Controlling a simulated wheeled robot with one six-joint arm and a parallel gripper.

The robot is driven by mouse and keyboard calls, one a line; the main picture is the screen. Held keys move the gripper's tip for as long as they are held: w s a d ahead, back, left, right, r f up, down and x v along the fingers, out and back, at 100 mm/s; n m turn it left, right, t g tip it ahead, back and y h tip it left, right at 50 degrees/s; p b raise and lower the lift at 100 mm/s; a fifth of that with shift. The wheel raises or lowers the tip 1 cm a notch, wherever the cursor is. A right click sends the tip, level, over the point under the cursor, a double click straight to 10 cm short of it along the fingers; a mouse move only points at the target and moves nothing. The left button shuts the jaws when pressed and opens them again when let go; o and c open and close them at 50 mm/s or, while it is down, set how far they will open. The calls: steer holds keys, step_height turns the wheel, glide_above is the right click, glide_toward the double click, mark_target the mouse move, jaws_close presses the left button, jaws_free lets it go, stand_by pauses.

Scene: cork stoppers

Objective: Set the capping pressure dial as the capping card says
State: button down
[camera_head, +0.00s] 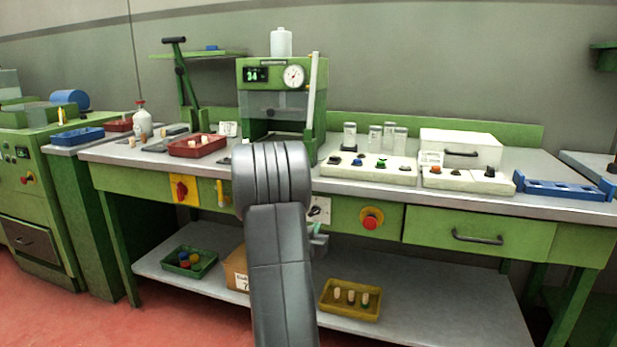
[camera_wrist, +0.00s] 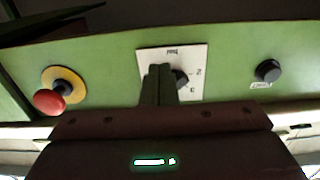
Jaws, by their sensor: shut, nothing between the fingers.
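A white dial plate (camera_head: 319,209) with a black knob is on the bench's green front panel, partly behind my arm. In the wrist view the plate (camera_wrist: 190,60) carries small marks that I cannot read, and its black knob (camera_wrist: 181,79) is partly covered by my fingers. My gripper (camera_wrist: 158,72) is shut and empty, its fingertips in front of the plate beside the knob; I cannot tell whether they touch. In the head view my gripper (camera_head: 319,241) is mostly hidden by my arm. A small white card (camera_head: 228,129) stands left of the green press (camera_head: 252,98); its text is unreadable.
A red stop button (camera_head: 371,219) sticks out right of the dial; it is at left in the wrist view (camera_wrist: 50,102). There a black knob (camera_wrist: 268,71) is at right. A red switch (camera_head: 181,190) and a drawer (camera_head: 478,236) are on the front. A shelf lies below.

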steer(key=shift+w+d, duration=0.2)
steer(key=shift+w, duration=0.5)
steer(key=shift+w+a+r+p, duration=0.1)
steer(key=shift+a+r+p, duration=0.15)
steer(key=shift+r+p, duration=0.3)
stand_by(0.4)
steer(key=shift+w+a+f, duration=0.15)
steer(key=shift+a, duration=0.25)
stand_by(0.5)
steer(key=shift+a, duration=0.15)
steer(key=shift+w+a, duration=0.1)
steer(key=shift+a, duration=0.2)
stand_by(0.4)
